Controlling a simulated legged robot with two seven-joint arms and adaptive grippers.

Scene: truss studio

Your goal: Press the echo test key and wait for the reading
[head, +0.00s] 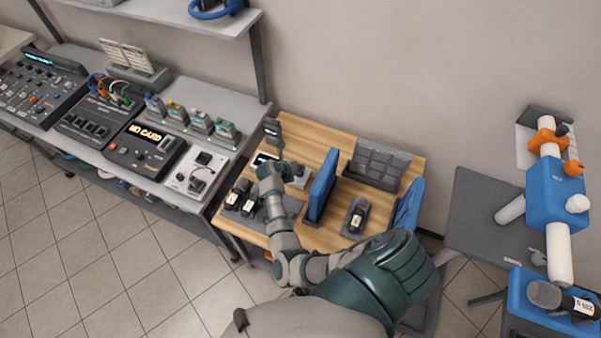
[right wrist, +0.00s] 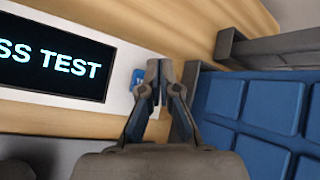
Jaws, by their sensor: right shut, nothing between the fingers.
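The echo test unit is a pale box with a dark screen (head: 264,158) on the wooden table; my right gripper (head: 268,170) is over it and hides part of it. In the right wrist view the screen (right wrist: 55,60) shows "SS TEST", its left part cut off. A blue key (right wrist: 137,77) sits on the white face (right wrist: 120,95) right of the screen. My right gripper (right wrist: 158,75) is shut and empty, its fingertips beside the key and partly over it. I cannot tell whether they touch it. My left gripper is not in view.
A blue upright panel (head: 322,185) stands right of the gripper, close by; a blue padded panel (right wrist: 240,105) fills the right of the wrist view. Dark devices (head: 240,195) lie in front on a grey tray. A dark gridded panel (head: 375,165) stands behind.

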